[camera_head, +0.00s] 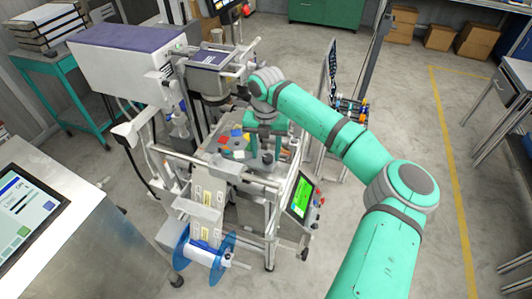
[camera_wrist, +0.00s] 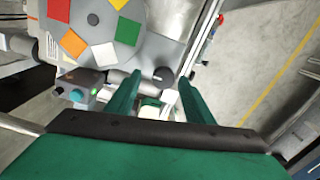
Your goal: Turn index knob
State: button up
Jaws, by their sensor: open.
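A round grey disc (camera_wrist: 112,14) with coloured square patches and a dark centre hub (camera_wrist: 93,19) fills the upper left of the wrist view. It also shows on the machine in the head view, partly hidden by my arm. A dark round knob (camera_wrist: 163,73) shows between my fingertips in the wrist view. A teal knob (camera_wrist: 76,95) sits on a small grey box left of my fingers. I cannot tell which one is the index knob. My gripper (camera_wrist: 159,80) is open, its two green fingers pointing at the machine, with nothing held. Contact with the dark knob cannot be made out.
The labelling machine has a metal frame, a blue-flanged reel (camera_head: 205,258) at the front and a tilted green-lit screen (camera_head: 301,197). A white-and-purple cabinet (camera_head: 125,65) stands behind left. A console (camera_head: 45,215) is at lower left. Floor to the right is open.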

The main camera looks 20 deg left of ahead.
jog(key=shift+d+f, duration=0.45)
jog(key=shift+a, duration=0.15)
jog(key=c, duration=1)
jog(key=shift+c, duration=0.2)
